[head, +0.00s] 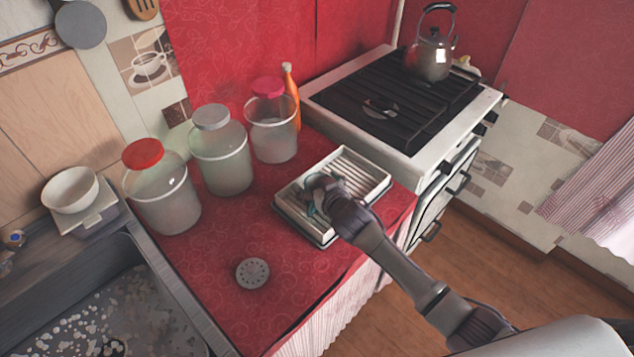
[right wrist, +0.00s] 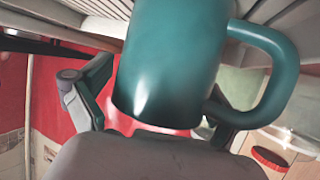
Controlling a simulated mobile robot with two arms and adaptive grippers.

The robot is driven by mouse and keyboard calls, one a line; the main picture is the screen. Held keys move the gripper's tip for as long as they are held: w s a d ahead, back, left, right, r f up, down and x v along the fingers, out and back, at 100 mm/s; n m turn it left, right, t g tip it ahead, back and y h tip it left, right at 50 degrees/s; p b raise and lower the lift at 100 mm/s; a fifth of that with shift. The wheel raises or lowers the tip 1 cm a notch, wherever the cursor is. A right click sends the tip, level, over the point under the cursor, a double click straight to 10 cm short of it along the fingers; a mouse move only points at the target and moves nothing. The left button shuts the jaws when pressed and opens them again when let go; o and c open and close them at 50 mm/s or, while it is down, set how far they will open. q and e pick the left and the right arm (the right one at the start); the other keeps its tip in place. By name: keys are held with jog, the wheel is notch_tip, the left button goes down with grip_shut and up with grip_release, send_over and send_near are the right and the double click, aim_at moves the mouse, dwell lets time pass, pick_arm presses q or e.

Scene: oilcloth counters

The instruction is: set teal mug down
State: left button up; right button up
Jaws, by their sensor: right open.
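The teal mug (right wrist: 175,60) fills the upper middle of the right wrist view, its handle on the right side. In the head view only small teal patches show, mostly hidden behind my right gripper (head: 322,194). My right gripper is open, with the mug between its spread fingers in the wrist view. The mug is at the white ridged dish rack (head: 367,167); its contact with the rack is hidden. My left gripper is not in view.
Three lidded jars (head: 222,150) and an orange bottle (head: 291,95) stand left of and behind the rack. The stove (head: 400,100) with a kettle (head: 435,55) is behind right. A round timer (head: 252,273) lies on the red cloth; the sink (head: 125,310) is at left.

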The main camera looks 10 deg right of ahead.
jog(key=shift+r, duration=0.25)
jog(key=shift+s, duration=0.35)
jog(key=v, duration=1.1)
jog(key=shift+s+d, duration=0.1)
